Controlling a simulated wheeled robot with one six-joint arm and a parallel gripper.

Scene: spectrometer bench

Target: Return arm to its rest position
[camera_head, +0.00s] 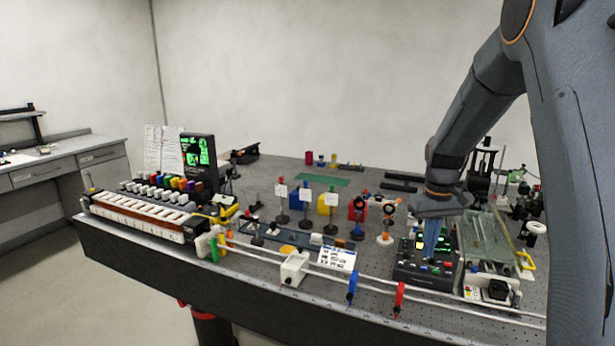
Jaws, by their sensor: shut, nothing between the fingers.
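My arm comes in from the upper right and bends down over the right part of the bench. My gripper (430,250) points down at a black control box (412,274) with several coloured buttons. Its bluish fingers look shut and empty. The fingertips are just above or touching the box's buttons; I cannot tell which. Part of the box is hidden behind the fingers.
The dark bench (180,270) is crowded. A long rack with coloured knobs (145,212) and a screen with green shapes (198,151) stand left. Posts with white cards (306,195) stand mid-bench. A rail (325,270) runs along the front. A glass plate (490,240) lies right.

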